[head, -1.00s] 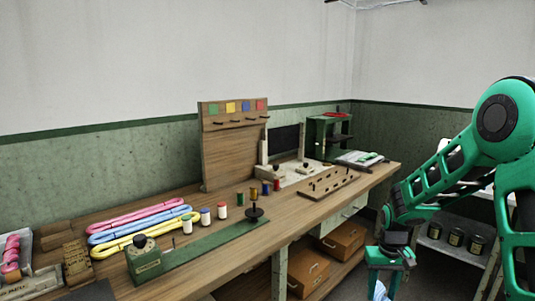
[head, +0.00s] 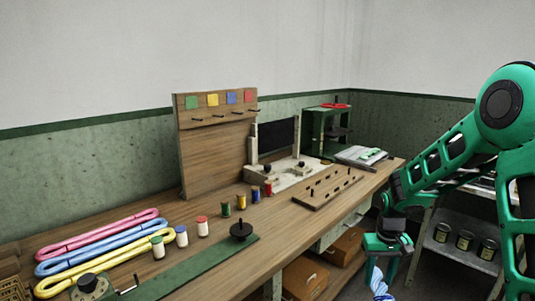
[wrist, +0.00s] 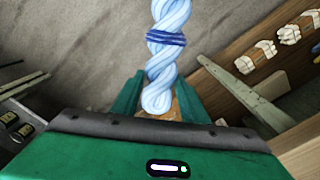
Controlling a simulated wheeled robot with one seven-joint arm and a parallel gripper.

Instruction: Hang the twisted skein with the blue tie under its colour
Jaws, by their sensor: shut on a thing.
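My gripper (head: 384,266) is shut on the twisted skein (head: 380,284), low at the right in the head view, in front of the bench. The wrist view shows the pale blue twisted skein (wrist: 168,70) with a dark blue tie (wrist: 165,38) around it, its near end between my fingers. A wooden board (head: 215,150) stands upright at the back of the bench.
The bench (head: 285,215) holds pink (head: 100,232), blue (head: 105,245) and yellow (head: 100,272) looped skeins at left, several thread spools (head: 241,202), a dark spindle (head: 241,231) and a pegged wooden rack (head: 328,187). A shelf with tins (head: 464,243) stands at the right.

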